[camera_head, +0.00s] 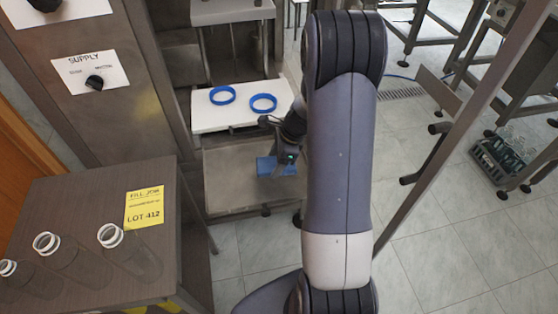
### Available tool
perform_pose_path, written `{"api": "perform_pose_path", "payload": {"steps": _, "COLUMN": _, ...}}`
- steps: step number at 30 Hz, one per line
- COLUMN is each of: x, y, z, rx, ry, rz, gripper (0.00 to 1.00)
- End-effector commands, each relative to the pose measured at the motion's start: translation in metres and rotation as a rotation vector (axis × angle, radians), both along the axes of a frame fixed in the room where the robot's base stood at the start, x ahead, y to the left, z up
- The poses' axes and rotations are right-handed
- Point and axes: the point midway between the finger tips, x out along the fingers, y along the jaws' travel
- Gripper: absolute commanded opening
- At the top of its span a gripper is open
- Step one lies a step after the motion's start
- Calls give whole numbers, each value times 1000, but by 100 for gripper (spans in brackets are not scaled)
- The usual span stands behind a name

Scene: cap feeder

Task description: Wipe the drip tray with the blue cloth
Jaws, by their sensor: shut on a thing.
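The drip tray (228,186) is a flat grey metal surface below a white shelf in the middle of the head view. The blue cloth (266,167) is at the right part of the tray, at the fingers of my gripper (279,170). My gripper is shut on the cloth and points down over the tray. I cannot tell whether the cloth presses on the tray or hangs just above it. My arm hides the tray's right edge.
Two blue rings (222,95) lie on the white shelf (208,118) above the tray. At left, a brown cabinet (75,205) bears clear bottles (125,250) and a yellow label (144,208). A metal supply panel (150,100) stands behind it. A bottle crate (505,158) sits on the floor at right.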

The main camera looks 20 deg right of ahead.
Motion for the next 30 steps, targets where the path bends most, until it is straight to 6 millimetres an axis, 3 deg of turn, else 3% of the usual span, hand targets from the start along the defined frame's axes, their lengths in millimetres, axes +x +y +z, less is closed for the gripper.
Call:
{"api": "perform_pose_path", "payload": {"steps": 3, "x": -2, "y": -1, "z": 16, "rx": 0, "ry": 0, "rz": 2, "gripper": 40}}
{"api": "perform_pose_path", "payload": {"steps": 12, "x": -6, "y": -2, "z": 38, "rx": 1, "ry": 0, "rz": 8, "gripper": 40}}
{"api": "perform_pose_path", "payload": {"steps": 30, "x": -6, "y": -2, "z": 38, "rx": 0, "ry": 0, "rz": 12, "gripper": 40}}
